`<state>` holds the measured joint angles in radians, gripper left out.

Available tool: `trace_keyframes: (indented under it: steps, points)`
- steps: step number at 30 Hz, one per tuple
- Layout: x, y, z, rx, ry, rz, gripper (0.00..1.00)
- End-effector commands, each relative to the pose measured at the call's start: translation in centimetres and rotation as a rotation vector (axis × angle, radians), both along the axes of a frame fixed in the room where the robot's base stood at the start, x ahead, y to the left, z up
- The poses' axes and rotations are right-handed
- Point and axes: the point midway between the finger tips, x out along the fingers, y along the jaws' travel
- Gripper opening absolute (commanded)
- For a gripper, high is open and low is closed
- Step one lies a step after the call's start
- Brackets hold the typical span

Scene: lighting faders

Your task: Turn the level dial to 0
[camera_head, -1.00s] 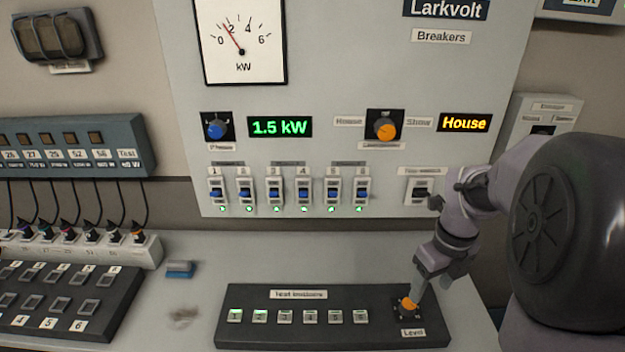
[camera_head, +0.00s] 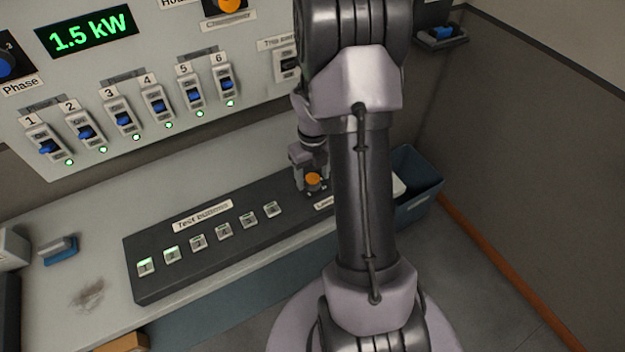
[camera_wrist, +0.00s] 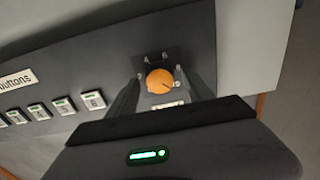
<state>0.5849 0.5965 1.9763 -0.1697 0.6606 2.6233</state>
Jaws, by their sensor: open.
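The level dial (camera_head: 313,179) is a round orange knob at the right end of the dark test-button panel (camera_head: 150,285). In the wrist view the dial (camera_wrist: 159,80) shows whole, with a small dark mark on its lower right. Its scale is too small to read. My gripper (camera_head: 309,168) is at the dial in the head view. In the wrist view my gripper (camera_wrist: 163,76) is open, with one finger on each side of the dial. I cannot tell if the fingers touch it. My arm partly hides the Level label (camera_head: 324,203) in the head view.
Several test buttons (camera_head: 223,230) line the panel left of the dial; the two leftmost glow green. Breakers (camera_head: 156,104) sit on the wall panel above, and a display (camera_head: 87,36) reads 1.5 kW. A blue bin (camera_head: 416,190) stands to the right. A blue block (camera_head: 60,251) lies on the bench.

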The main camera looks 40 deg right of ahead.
Motion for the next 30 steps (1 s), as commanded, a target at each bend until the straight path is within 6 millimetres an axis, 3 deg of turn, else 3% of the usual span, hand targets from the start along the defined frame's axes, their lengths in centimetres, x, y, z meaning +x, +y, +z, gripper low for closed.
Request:
trace_keyframes:
  steps: [11,20,30]
  points:
    - [0.01,0.0,-0.7,0.0,-0.001,0.001,0.6]
    - [0.01,0.0,-0.69,0.0,-0.001,0.001,0.03]
    - [0.02,0.0,-0.72,0.0,-0.001,0.05,0.0]
